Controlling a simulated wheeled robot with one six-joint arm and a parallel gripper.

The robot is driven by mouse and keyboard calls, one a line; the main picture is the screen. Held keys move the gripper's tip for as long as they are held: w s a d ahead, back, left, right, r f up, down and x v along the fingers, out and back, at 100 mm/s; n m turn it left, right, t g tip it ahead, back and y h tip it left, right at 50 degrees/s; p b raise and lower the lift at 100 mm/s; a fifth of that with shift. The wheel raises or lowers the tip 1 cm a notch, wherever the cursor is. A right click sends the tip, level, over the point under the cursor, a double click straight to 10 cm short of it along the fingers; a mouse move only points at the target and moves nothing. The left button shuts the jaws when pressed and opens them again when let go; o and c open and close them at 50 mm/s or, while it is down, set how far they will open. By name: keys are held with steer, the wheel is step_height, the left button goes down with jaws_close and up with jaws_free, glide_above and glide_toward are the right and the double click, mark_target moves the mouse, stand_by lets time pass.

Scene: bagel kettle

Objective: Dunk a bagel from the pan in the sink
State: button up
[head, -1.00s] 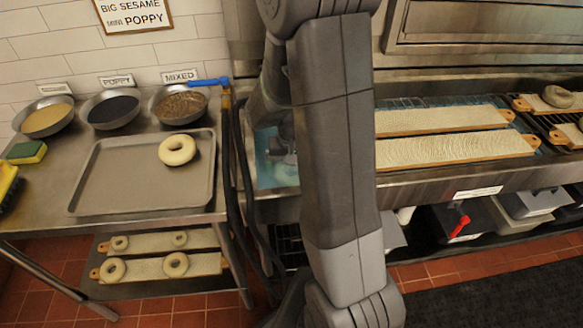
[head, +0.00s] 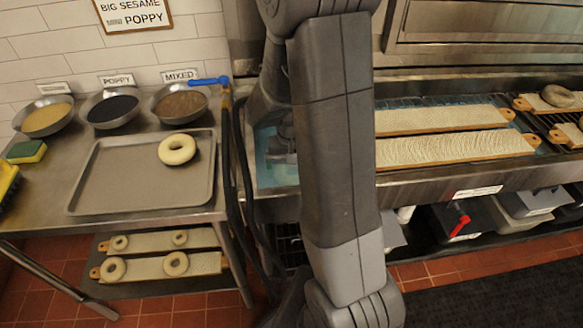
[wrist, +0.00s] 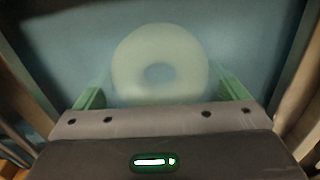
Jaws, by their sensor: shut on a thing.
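A pale bagel (wrist: 132,72) lies between the green fingers of my gripper (wrist: 160,88) in the wrist view. My gripper is shut on it. The bagel looks hazy against the blue water of the sink (wrist: 50,28), as if under the surface. In the head view my arm hides most of the gripper and the held bagel, and the blue water of the sink (head: 275,173) shows beside it. The grey pan (head: 125,182) on the left table holds another pale bagel (head: 177,149) near its upper right corner.
Bowls of toppings, including the poppy bowl (head: 113,108), stand behind the pan. A hose (head: 238,170) runs between table and sink. Long bagel boards (head: 455,147) lie right of my arm. Boards with bagels (head: 145,268) sit on the lower shelf.

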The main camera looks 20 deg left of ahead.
steer(key=shift+r, duration=0.1)
step_height(320, 180, up, 13)
steer(key=p, duration=0.9)
steer(key=shift+p, duration=0.4)
